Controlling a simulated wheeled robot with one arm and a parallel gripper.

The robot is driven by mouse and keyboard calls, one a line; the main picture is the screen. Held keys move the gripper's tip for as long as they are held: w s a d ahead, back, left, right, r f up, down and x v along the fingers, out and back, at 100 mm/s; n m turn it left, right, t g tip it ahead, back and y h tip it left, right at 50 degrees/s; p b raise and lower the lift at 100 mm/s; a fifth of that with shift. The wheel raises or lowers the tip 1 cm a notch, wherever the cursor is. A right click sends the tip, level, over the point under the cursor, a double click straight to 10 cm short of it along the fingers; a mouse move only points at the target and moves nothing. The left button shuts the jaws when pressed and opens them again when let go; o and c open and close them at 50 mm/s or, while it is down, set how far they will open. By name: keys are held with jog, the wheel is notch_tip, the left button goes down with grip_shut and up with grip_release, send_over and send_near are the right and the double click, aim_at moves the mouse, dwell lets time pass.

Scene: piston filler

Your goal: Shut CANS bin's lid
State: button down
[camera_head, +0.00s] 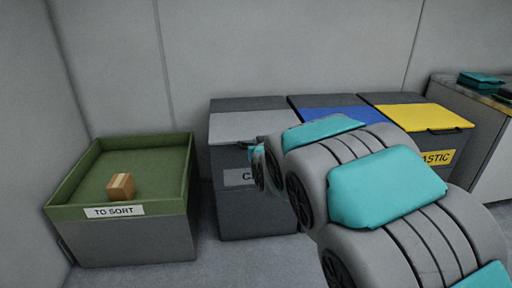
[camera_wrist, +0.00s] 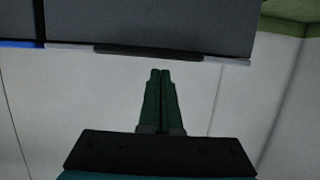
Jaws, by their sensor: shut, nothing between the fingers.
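The CANS bin (camera_head: 255,212) is a dark grey box with a light grey lid (camera_head: 248,125). The lid lies flat over the bin's top and looks shut. My arm covers part of the bin's front and its label (camera_head: 233,178), of which only a "C" shows. The wrist view is upside down and shows the bin's dark front (camera_wrist: 190,20), the thin pale lid edge and a black handle (camera_wrist: 148,51). My gripper (camera_wrist: 160,72) is shut and empty, its tips near the handle with no clear contact. The fingers are hidden in the head view.
A blue-lidded bin (camera_head: 330,108) and a yellow-lidded PLASTIC bin (camera_head: 420,117) stand right. A counter (camera_head: 485,135) is at far right. Floor between box and bins is narrow.

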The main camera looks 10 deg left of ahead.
jog(key=s+d+f+m+g+h, duration=0.1)
jog(key=s+d+f+g, duration=0.15)
jog(key=s+d, duration=0.4)
jog(key=s+d+f+g+h+p, duration=0.1)
jog(key=s+d+f+g, duration=0.1)
jog(key=s+d+f, duration=0.35)
jog(key=s+d+f+m+g+h, duration=0.1)
jog(key=s+d+f+g, duration=0.15)
jog(key=s+d, duration=0.5)
jog(key=s+d+r+m+g+h, duration=0.1)
jog(key=s+d+g, duration=0.2)
jog(key=s, duration=0.6)
jog(key=s+d+r+g, duration=0.1)
jog(key=s+d+g, duration=0.1)
jog(key=s, duration=0.8)
jog(key=s+d+r+m+g+h, duration=0.1)
jog(key=s+d+g, duration=0.2)
jog(key=s, duration=0.6)
notch_tip(320, 180, up, 12)
jog(key=s+p, duration=0.1)
jog(key=p, duration=1.1)
jog(key=shift+s+g, duration=0.15)
jog(key=shift+g, duration=0.15)
jog(key=shift+a+r, duration=0.1)
